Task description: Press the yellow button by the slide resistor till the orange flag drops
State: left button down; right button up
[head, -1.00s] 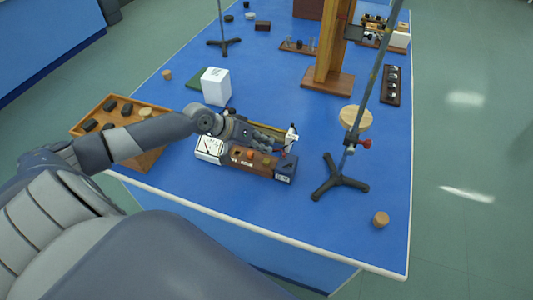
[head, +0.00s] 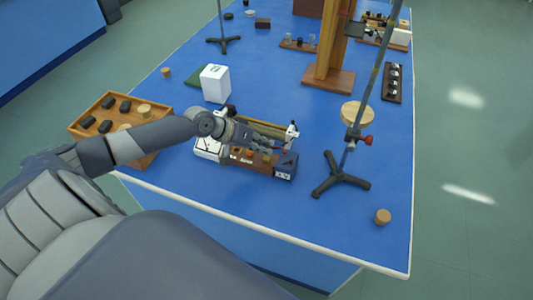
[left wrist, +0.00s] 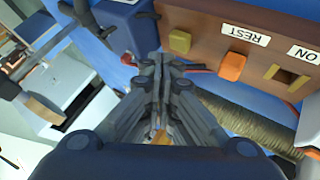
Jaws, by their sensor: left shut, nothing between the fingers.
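The wooden button box (head: 262,168) stands on the blue bench with the slide resistor (head: 264,127) behind it. In the left wrist view the yellow button (left wrist: 180,41) sits near the box's blue end. The orange flag (left wrist: 232,66) shows as an orange block next to it, by the label "REST". An ochre slot by the label "ON" is farther right. My left gripper (head: 280,148) is shut and empty, hovering over the box and partly hiding its top in the head view. Its fingertips (left wrist: 162,70) appear just below the yellow button; contact cannot be told. My right gripper is out of view.
A black tripod stand (head: 340,182) with a tall rod is right of the box. A white block (head: 215,84) stands behind, and a wooden tray (head: 80,129) lies left. A cork (head: 382,216) sits near the front right corner.

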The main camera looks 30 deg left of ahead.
aim_at(265, 156)
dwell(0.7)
pick_arm(q)
jog(key=shift+f, duration=0.4)
jog(key=shift+f+b, duration=0.35)
jog(key=shift+f, duration=0.15)
dwell(0.5)
jog(key=shift+r, duration=0.1)
jog(key=shift+r+p, duration=0.8)
jog(key=shift+p, duration=0.15)
notch_tip(265, 156, up, 5)
jog(key=p, duration=0.5)
jog(key=shift+r, duration=0.1)
jog(key=shift+d, duration=0.1)
